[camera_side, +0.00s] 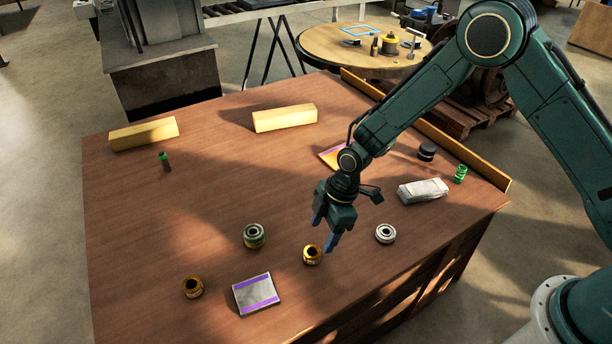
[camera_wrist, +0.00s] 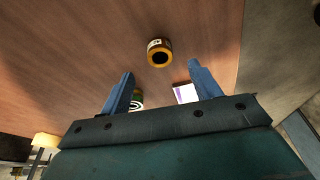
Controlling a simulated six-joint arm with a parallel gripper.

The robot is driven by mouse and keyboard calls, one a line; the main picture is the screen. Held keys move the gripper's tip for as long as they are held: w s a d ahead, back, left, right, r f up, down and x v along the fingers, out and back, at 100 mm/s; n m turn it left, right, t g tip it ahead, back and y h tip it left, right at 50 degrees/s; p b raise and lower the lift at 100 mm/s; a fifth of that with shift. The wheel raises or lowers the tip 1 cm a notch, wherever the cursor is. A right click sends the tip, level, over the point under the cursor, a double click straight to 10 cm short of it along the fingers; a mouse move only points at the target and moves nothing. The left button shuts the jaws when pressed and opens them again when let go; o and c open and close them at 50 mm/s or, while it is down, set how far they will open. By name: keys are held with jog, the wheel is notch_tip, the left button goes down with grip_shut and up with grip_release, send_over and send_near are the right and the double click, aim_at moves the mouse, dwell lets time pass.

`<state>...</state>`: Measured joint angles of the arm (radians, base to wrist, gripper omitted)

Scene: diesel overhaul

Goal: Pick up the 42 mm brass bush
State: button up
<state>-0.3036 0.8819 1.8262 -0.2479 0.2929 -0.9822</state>
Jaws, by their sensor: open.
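Two brass bushes with pale labels stand on the table in the side view: one (camera_side: 312,254) just beside and below my gripper, the other (camera_side: 192,287) at the front left. Their labels are too small to read, so I cannot tell which is 42 mm. My gripper (camera_side: 325,236) is open and empty, pointing down above the table near the first bush. In the wrist view, one brass bush (camera_wrist: 159,56) stands upright beyond the open fingertips (camera_wrist: 160,69), roughly centred between them and apart from both.
A green-and-steel ring (camera_side: 254,236), a purple-striped packet (camera_side: 256,294) and a silver ring (camera_side: 385,233) lie around my gripper. A crumpled grey pack (camera_side: 422,191), green spring (camera_side: 460,174) and dark cylinder (camera_side: 426,151) are at the right. Yellow blocks (camera_side: 285,118) lie farther back.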

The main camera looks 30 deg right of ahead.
aim_at(313, 251)
jog(key=shift+x, duration=1.2)
jog(key=shift+f, duration=0.1)
jog(key=shift+x, duration=2.5)
jog(key=shift+a, duration=0.15)
jog(key=shift+w, duration=0.1)
jog(key=c, duration=1.2)
